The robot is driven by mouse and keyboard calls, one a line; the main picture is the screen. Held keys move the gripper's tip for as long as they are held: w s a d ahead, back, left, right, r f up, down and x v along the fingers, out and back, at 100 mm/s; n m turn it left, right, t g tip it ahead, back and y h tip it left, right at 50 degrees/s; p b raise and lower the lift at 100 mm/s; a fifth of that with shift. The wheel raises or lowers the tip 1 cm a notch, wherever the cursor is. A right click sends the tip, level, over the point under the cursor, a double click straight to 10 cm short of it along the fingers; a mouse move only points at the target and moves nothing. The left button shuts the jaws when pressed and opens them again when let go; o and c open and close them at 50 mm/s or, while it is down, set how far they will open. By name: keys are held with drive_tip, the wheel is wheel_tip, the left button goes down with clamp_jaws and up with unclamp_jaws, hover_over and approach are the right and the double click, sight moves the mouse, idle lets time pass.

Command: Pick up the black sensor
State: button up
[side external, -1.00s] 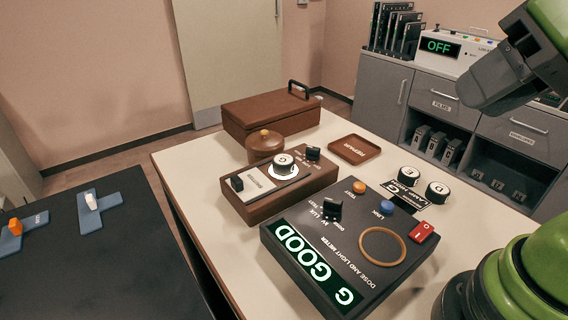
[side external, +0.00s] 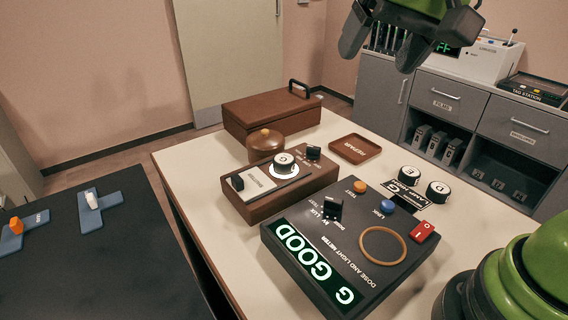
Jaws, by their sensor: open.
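No part is labelled as the sensor, so I cannot tell for sure which piece it is. A small black upright block (side external: 332,209) stands on the dark dose and light meter (side external: 345,248), whose display reads GOOD. Two other small black blocks are on the brown box: one at its left end (side external: 237,183) and one at its far right (side external: 313,152). My gripper (side external: 376,60) is open and empty, its fingers hanging down high above the back right of the table, clear of all these pieces.
A black cylinder with a white top (side external: 284,162) sits on the brown box; two similar ones (side external: 409,175) stand behind the meter. A round brown pot (side external: 265,145), a handled brown case (side external: 271,110) and a repair tray (side external: 356,149) are at the back. Grey cabinets (side external: 440,100) stand behind.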

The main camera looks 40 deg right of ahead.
drive_tip(key=w+a+f+m+g+h, duration=0.1)
drive_tip(key=w+a+f+g+h, duration=0.1)
drive_tip(key=w+f, duration=0.85)
approach(284, 158)
drive_tip(key=f, duration=0.2)
drive_tip(key=w+f, duration=0.1)
drive_tip(key=shift+a+f+m+g, duration=0.15)
drive_tip(key=shift+f+m+g, duration=0.15)
drive_tip(key=shift+h, duration=0.3)
drive_tip(key=x, duration=0.5)
drive_tip(key=shift+w+d+f, duration=0.1)
drive_tip(key=shift+d+f, duration=0.15)
drive_tip(key=shift+f, duration=0.1)
drive_tip(key=c, duration=1.1)
